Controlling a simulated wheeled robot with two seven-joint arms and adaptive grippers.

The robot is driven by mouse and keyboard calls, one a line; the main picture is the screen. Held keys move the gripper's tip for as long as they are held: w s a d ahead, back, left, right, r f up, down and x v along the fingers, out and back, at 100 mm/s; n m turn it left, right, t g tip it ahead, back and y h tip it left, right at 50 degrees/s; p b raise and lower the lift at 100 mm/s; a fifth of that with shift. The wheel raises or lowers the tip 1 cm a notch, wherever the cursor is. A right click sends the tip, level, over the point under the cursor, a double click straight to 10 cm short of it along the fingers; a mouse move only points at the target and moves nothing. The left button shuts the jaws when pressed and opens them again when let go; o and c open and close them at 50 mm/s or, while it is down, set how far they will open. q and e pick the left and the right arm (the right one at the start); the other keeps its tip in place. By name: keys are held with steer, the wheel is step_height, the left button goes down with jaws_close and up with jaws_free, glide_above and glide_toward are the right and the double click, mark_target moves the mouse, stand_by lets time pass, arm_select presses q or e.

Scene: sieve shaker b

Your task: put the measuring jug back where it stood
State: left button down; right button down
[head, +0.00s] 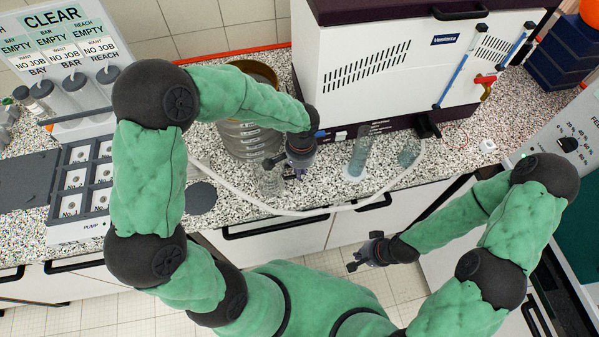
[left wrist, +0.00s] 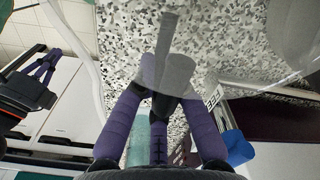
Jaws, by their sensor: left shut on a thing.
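The measuring jug (head: 268,181) is a clear vessel just left of my left gripper (head: 287,168), over the front part of the speckled counter. In the left wrist view, the purple fingers of my left gripper (left wrist: 165,85) are shut on a translucent grey part of the jug (left wrist: 176,72). I cannot tell whether its base touches the counter. My right gripper (head: 362,254) is empty, its fingers apart, in front of the cupboards below the counter edge.
Two clear cylinders (head: 360,157) (head: 408,154) stand to the right. A pale hose (head: 310,211) loops along the counter front. The white shaker cabinet (head: 375,65) stands behind; a grey rack (head: 85,180) is left.

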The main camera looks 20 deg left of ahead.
arm_select(q)
steer(key=shift+f, duration=0.85)
steer(key=shift+f, duration=0.2)
steer(key=c, duration=1.3)
jaws_free()
steer(key=shift+r, duration=0.1)
steer(key=shift+r, duration=0.1)
steer(key=shift+r, duration=0.35)
step_height(320, 180, up, 11)
steer(key=shift+d+r+p, duration=0.15)
steer(key=shift+r+p, duration=0.05)
steer(key=shift+p, duration=0.8)
